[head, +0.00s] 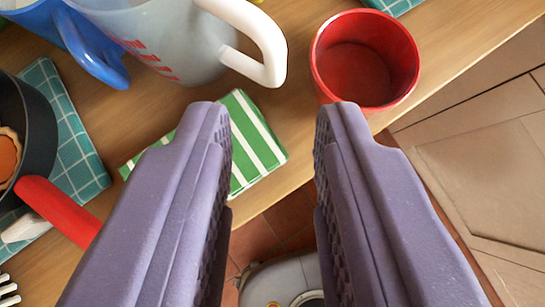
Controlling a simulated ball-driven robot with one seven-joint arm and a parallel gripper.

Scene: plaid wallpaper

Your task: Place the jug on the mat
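A translucent grey jug (185,38) with red marks and a white handle (270,50) stands at the top left of centre, cut off by the top edge. A green and white striped mat (250,150) lies on the wooden table just below the jug in the picture, near the table's front edge. The left finger covers part of it.
A red cup (365,60) stands just right of the jug's handle. A blue jug-like vessel (75,40) is at the upper left. A dark pan (35,125) with a red handle sits on a teal checked cloth (85,165). Wooden table (480,30) shows at the upper right.

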